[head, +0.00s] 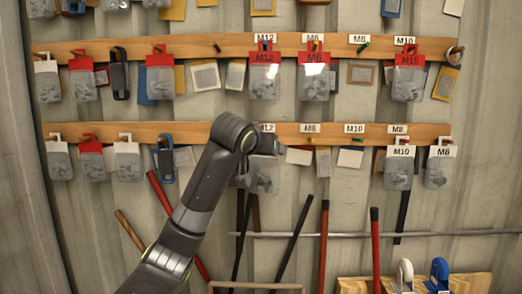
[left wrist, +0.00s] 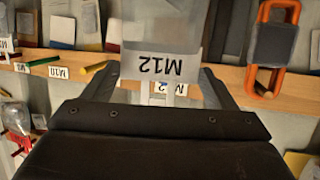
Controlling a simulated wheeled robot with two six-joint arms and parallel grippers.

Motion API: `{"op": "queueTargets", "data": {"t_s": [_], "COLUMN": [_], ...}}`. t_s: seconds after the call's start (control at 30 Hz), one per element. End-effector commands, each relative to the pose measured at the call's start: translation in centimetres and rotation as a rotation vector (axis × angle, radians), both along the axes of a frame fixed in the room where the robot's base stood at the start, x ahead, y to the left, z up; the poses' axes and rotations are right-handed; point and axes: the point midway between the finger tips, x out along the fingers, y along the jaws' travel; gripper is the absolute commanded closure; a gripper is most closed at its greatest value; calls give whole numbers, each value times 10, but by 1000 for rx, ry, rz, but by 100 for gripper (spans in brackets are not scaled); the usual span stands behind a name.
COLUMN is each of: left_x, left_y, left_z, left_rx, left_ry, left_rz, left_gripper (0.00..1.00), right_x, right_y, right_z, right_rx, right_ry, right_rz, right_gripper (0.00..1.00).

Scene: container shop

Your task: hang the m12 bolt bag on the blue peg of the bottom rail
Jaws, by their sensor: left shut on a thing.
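The M12 bolt bag is clear with a white header; its contents show in the head view (head: 264,178), and its upside-down M12 header fills the middle of the left wrist view (left wrist: 160,66). My left gripper (left wrist: 168,92) is shut on the bag, in front of the bottom rail (head: 337,141). In the head view my left gripper (head: 258,148) covers the spot below the bottom rail's M12 label (head: 267,128). A bit of blue, apparently the blue peg (left wrist: 162,86), shows behind the bag's top. I cannot tell whether the hook is on it. My right gripper is out of view.
A yellow peg (left wrist: 94,72) and a green peg (left wrist: 40,61) stick out beside it. An orange-framed item (left wrist: 274,45) hangs close by on the other side. White-header M10 (head: 400,165) and M6 (head: 440,164) bags hang at the right. Red-header bags (head: 264,75) hang above.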

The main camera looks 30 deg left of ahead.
Motion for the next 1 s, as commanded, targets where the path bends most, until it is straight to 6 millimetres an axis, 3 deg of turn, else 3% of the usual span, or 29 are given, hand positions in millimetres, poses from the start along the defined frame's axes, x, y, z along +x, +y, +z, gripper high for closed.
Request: {"op": "queueTargets", "data": {"t_s": [1.0], "left_x": [51], "left_y": [31], "left_z": [-4], "left_rx": [-1], "left_ry": [1], "left_rz": [1], "left_gripper": [45], "right_x": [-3], "right_y": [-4], "right_z": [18], "right_rx": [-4], "right_ry": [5], "right_rz": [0], "right_gripper": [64]}}
